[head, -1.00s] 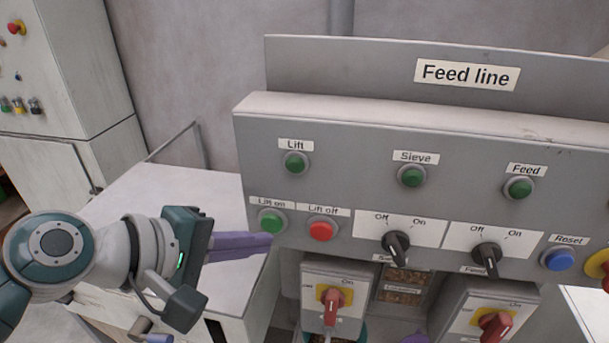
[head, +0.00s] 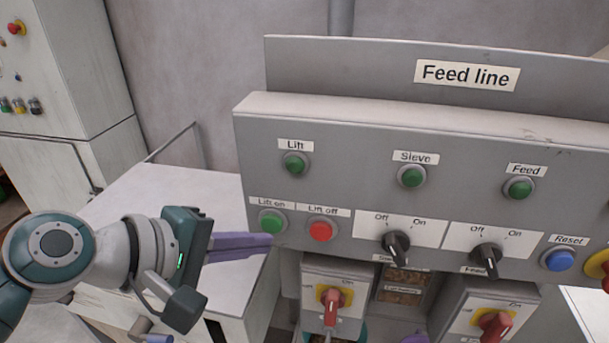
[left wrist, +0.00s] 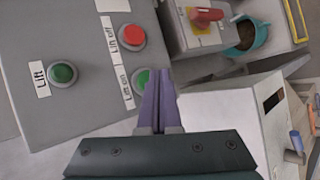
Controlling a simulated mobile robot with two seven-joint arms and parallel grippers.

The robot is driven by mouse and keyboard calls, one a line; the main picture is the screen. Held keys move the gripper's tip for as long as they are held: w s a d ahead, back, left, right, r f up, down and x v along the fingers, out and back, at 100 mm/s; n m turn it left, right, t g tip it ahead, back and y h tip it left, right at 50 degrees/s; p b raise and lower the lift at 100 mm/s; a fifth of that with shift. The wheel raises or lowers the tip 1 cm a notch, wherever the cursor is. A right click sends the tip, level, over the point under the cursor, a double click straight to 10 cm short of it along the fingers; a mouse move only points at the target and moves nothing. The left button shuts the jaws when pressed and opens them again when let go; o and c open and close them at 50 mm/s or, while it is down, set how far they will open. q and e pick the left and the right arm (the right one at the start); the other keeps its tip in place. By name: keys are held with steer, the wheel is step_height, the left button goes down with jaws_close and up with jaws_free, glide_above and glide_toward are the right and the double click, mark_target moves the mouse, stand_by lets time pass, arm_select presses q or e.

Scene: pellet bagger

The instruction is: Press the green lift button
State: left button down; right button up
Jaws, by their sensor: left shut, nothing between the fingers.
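The green "Lift on" button (head: 271,222) sits at the lower left of the grey "Feed line" panel (head: 340,180), beside the red "Lift off" button (head: 321,230). A green "Lift" lamp or button (head: 295,163) is above them. My left gripper (head: 270,243) is shut and empty, its purple fingertips just below the "Lift on" button in the head view. In the left wrist view the gripper (left wrist: 159,75) points toward the panel edge, and the fingers partly cover the green "Lift on" button (left wrist: 141,80). I cannot tell whether they touch it.
To the right are black "Off/On" selectors (head: 396,247), the blue "Reset" button (head: 559,259) and a red-yellow emergency stop (head: 601,264). Red-handled switches (head: 333,298) stand below the panel. A white cabinet (head: 165,192) is behind my left arm.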

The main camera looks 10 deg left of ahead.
arm_select(q)
steer(key=shift+w, duration=0.15)
stand_by(0.5)
steer(key=shift+w, duration=0.35)
steer(key=shift+w, duration=0.25)
stand_by(0.5)
steer(key=shift+s, duration=0.75)
steer(key=s+p, duration=0.3)
steer(key=s, duration=0.3)
